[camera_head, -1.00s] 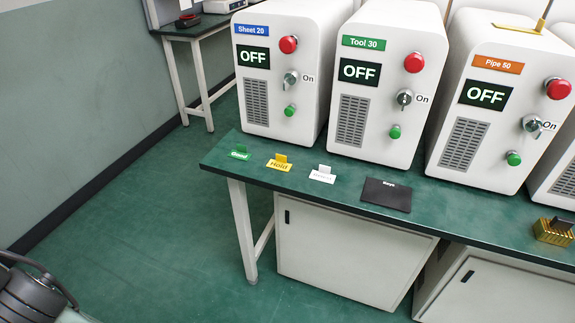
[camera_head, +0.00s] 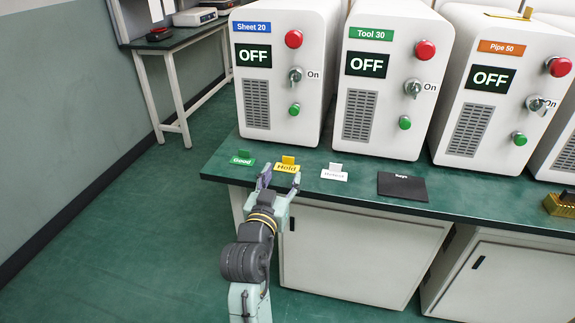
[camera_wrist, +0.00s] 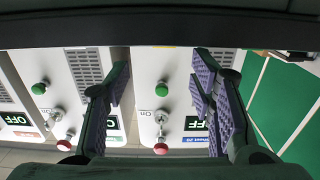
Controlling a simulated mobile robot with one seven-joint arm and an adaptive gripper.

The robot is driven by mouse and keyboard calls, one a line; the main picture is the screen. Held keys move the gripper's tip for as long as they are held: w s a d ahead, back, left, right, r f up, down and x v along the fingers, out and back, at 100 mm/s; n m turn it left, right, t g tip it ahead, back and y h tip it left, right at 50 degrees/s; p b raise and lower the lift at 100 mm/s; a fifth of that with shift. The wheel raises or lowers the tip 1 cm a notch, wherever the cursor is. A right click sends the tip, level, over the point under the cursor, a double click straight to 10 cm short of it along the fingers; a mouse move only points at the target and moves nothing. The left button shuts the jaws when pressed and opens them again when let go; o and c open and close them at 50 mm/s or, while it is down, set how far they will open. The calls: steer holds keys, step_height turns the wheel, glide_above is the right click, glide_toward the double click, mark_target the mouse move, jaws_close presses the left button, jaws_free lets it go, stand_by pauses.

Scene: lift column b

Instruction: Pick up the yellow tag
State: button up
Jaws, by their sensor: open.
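The yellow tag (camera_head: 287,165), marked "Hold", stands on the green bench top (camera_head: 225,165) near its front edge. It sits between a green tag and a white tag. My gripper (camera_head: 281,181) is at the front edge of the bench, just in front of the yellow tag in the head view. Its two fingers are spread apart with nothing between them. In the wrist view my gripper (camera_wrist: 160,90) also shows open, facing the machines upside down.
The green "Good" tag (camera_head: 242,158) is close on the left, the white tag (camera_head: 334,173) on the right. A black pad (camera_head: 402,187) lies further right. White machines (camera_head: 285,80) stand behind the tags. A gold block (camera_head: 560,205) is at the far right. The floor at left is clear.

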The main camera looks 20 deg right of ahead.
mark_target(288, 158)
steer(key=p+x, duration=0.2)
steer(key=x, duration=0.5)
steer(key=shift+w+f, duration=0.15)
steer(key=shift+w, duration=0.3)
steer(key=c, duration=0.9)
